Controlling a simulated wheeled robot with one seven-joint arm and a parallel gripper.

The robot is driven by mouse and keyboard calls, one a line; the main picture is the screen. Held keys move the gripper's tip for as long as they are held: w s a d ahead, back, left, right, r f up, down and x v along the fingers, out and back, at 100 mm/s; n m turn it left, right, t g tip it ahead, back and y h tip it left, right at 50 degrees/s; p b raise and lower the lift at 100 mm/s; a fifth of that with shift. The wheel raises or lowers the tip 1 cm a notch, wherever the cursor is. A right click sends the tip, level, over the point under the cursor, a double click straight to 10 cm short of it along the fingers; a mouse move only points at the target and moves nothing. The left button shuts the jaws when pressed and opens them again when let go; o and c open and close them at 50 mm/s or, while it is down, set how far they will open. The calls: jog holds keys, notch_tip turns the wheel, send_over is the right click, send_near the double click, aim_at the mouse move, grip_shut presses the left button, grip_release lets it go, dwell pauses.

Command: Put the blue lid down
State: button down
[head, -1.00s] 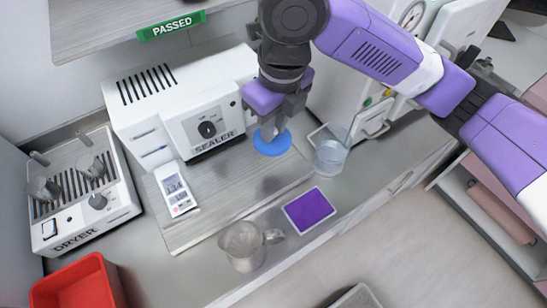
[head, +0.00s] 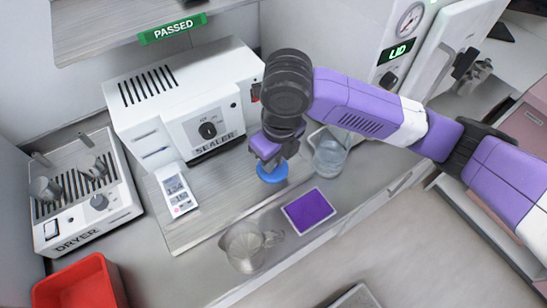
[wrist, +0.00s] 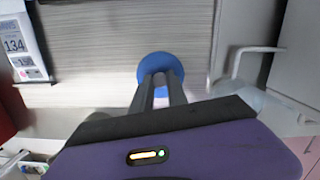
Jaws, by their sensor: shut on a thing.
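The blue lid (head: 273,174) is a round disc under my gripper (head: 271,162) in the head view, at the right end of the grey wood-grain board. In the wrist view the blue lid (wrist: 160,66) lies at the tips of my gripper's two fingers (wrist: 161,80), which are close together on its middle. My gripper is shut on the lid. I cannot tell whether the lid touches the board below it.
A clear jug (head: 329,153) stands just right of the lid, and another jug (head: 243,247) stands at the front. A purple square (head: 308,210) lies on the counter. The sealer (head: 187,98), a small display device (head: 176,190), the dryer (head: 84,190) and a red bin (head: 80,285) are to the left.

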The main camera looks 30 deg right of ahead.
aim_at(278, 171)
jog(key=shift+f, duration=0.2)
jog(key=c, duration=1.3)
grip_release()
jog(key=shift+r, duration=0.1)
notch_tip(278, 171, up, 12)
jog(key=s, duration=0.1)
jog(key=shift+s, duration=0.2)
jog(key=shift+d, duration=0.1)
